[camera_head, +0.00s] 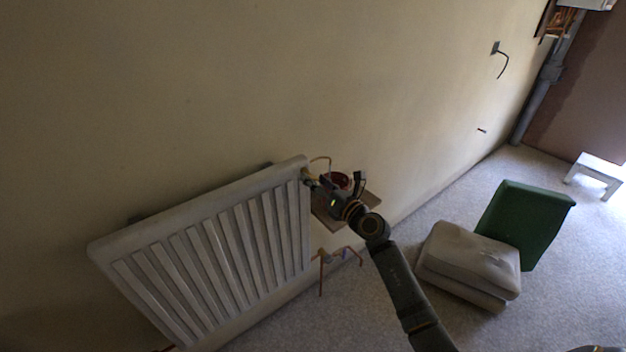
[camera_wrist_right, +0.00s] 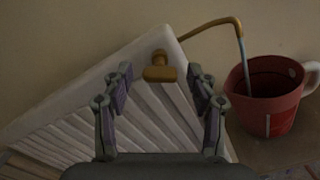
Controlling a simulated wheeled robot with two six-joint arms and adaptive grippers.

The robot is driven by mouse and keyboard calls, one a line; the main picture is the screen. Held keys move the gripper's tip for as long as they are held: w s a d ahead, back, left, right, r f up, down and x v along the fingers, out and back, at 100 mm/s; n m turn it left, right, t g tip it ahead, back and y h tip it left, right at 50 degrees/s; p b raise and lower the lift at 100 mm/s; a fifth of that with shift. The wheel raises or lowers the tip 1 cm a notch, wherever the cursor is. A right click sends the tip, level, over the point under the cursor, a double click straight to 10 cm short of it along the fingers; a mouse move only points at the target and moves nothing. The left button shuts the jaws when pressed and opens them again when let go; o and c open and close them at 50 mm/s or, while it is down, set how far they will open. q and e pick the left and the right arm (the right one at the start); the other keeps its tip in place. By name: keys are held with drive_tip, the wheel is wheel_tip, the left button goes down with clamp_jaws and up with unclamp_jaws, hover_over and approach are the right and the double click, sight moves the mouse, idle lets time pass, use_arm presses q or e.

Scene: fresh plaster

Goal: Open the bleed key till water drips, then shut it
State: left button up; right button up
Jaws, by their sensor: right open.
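The brass bleed key (camera_wrist_right: 159,70) sits at the upper corner of the white radiator (camera_head: 205,235). My right gripper (camera_wrist_right: 161,76) is open, with a finger on either side of the key and apart from it in the right wrist view. A thin copper spout (camera_wrist_right: 212,28) curves from the radiator's corner over a red mug (camera_wrist_right: 270,108). A thin blue-grey streak, looking like water (camera_wrist_right: 244,68), runs from the spout's end down into the mug. In the head view my right gripper (camera_head: 314,184) partly hides the mug and key. My left gripper is not in view.
The mug stands on a small brown board (camera_head: 330,218) beside the radiator. Copper pipes (camera_head: 321,275) show below. A beige cushioned block (camera_head: 470,262) and a green panel (camera_head: 530,215) stand on the carpet at right, with a white stool (camera_head: 597,172) beyond.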

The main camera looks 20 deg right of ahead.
drive_tip(key=shift+x, duration=0.85)
drive_tip(key=c, duration=1.2)
drive_tip(key=shift+o, duration=0.2)
drive_tip(key=shift+r+m+p, duration=0.2)
drive_tip(key=shift+m+p, duration=0.7)
drive_tip(key=shift+p, duration=0.25)
drive_tip(key=m+p, duration=0.2)
drive_tip(key=shift+m+p, duration=0.3)
drive_tip(key=m+p, duration=0.3)
drive_tip(key=m, duration=0.1)
drive_tip(key=shift+p, duration=0.3)
drive_tip(key=shift+f+m+p, duration=0.15)
drive_tip(key=shift+m+p, duration=0.85)
drive_tip(key=shift+m, duration=0.7)
